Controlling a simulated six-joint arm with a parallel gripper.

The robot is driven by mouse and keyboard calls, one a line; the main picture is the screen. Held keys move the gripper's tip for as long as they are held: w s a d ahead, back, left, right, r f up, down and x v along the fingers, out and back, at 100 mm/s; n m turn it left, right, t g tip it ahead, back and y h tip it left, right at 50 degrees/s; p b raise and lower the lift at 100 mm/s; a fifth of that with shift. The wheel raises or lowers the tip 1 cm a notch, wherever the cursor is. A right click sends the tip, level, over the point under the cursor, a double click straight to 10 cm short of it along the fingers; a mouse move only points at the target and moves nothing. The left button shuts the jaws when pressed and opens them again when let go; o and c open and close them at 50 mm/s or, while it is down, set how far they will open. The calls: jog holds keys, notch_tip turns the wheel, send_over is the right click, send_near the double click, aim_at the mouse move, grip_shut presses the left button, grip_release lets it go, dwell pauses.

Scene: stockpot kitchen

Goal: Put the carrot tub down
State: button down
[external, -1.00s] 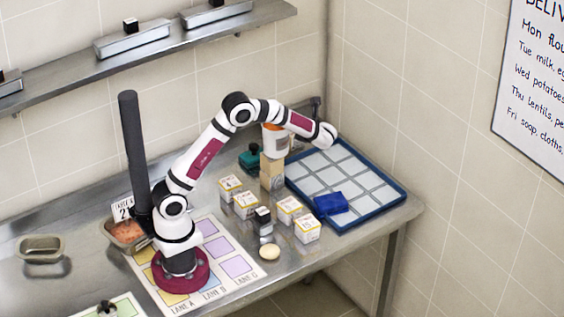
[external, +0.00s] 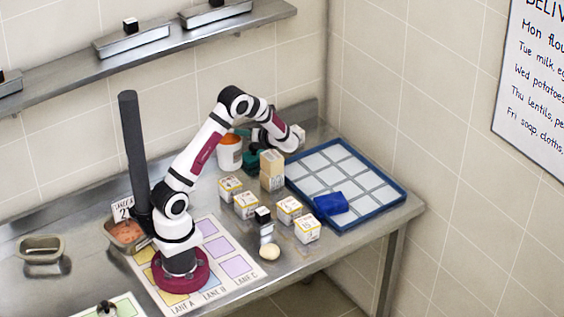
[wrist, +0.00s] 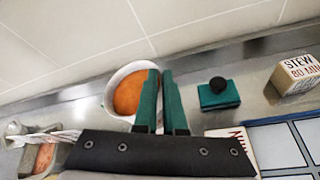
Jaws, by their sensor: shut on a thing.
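The carrot tub (external: 230,154) is a white tub with orange contents, upright at the back of the steel counter, left of the teal block. In the wrist view its round mouth (wrist: 126,94) shows orange inside. My gripper (wrist: 160,72) has its two green fingers close together at the tub's right rim, shut on its wall. In the external view my gripper (external: 243,132) reaches the tub from the right and is partly hidden by the arm. I cannot tell whether the tub's base touches the counter.
A teal block with a black knob (external: 251,158) stands right of the tub. The back wall is close behind.

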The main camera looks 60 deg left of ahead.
jog(key=a+f, duration=0.6)
jog(key=f, duration=0.1)
jog(key=shift+s+f, duration=0.3)
jog(key=shift+s, duration=0.15)
jog(key=shift+f, duration=0.1)
jog(key=c, duration=1)
grip_release()
